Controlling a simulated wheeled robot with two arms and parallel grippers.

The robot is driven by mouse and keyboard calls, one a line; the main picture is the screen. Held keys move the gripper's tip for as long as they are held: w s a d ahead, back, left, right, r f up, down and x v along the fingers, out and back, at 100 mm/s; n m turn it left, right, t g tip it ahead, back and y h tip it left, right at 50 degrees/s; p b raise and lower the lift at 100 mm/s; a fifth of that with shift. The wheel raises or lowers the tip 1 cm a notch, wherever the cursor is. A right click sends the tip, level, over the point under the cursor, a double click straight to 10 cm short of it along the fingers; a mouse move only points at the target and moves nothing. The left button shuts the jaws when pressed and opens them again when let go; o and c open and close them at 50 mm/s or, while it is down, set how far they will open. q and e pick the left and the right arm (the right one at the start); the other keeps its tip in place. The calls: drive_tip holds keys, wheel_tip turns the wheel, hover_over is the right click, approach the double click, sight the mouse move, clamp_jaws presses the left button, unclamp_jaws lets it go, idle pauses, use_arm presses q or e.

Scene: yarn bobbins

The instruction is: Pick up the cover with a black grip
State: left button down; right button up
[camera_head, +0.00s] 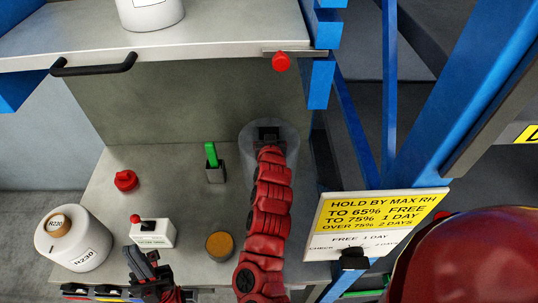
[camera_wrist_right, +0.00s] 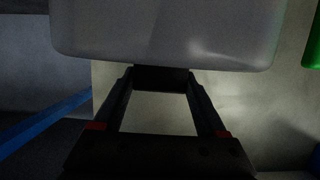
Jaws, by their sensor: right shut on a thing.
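The see-through cover (camera_head: 291,137) is at the right part of the grey bench, below the upper shelf. My right gripper (camera_head: 268,132) reaches it at the end of the red arm and is shut on its black grip. In the right wrist view the black grip (camera_wrist_right: 160,78) sits between the fingertips, and the pale cover (camera_wrist_right: 165,35) fills the top of the picture. I cannot tell whether the cover touches the bench. My left gripper (camera_head: 146,264) is low at the bench's front, away from the cover; its finger gap is unclear.
A green-handled grey block (camera_head: 215,172), a red knob (camera_head: 125,180), a white box with a red button (camera_head: 152,232) and an amber-topped jar (camera_head: 219,246) stand on the bench. A white R230 container (camera_head: 75,240) is at left. Blue posts (camera_head: 440,130) and a yellow sign (camera_head: 380,210) bound the right.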

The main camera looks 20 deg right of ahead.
drive_tip(key=shift+a+f, duration=0.1)
drive_tip(key=shift+f, duration=0.15)
drive_tip(key=shift+c, duration=1.1)
drive_tip(key=shift+s+a+r, duration=0.1)
drive_tip(key=shift+s, duration=0.1)
clamp_jaws()
drive_tip(key=shift+w+r, duration=0.15)
drive_tip(key=shift+r, duration=0.3)
wheel_tip(320, 180, up, 17)
drive_tip(key=b, duration=0.6)
drive_tip(key=shift+b, duration=0.35)
drive_tip(key=shift+r, duration=0.15)
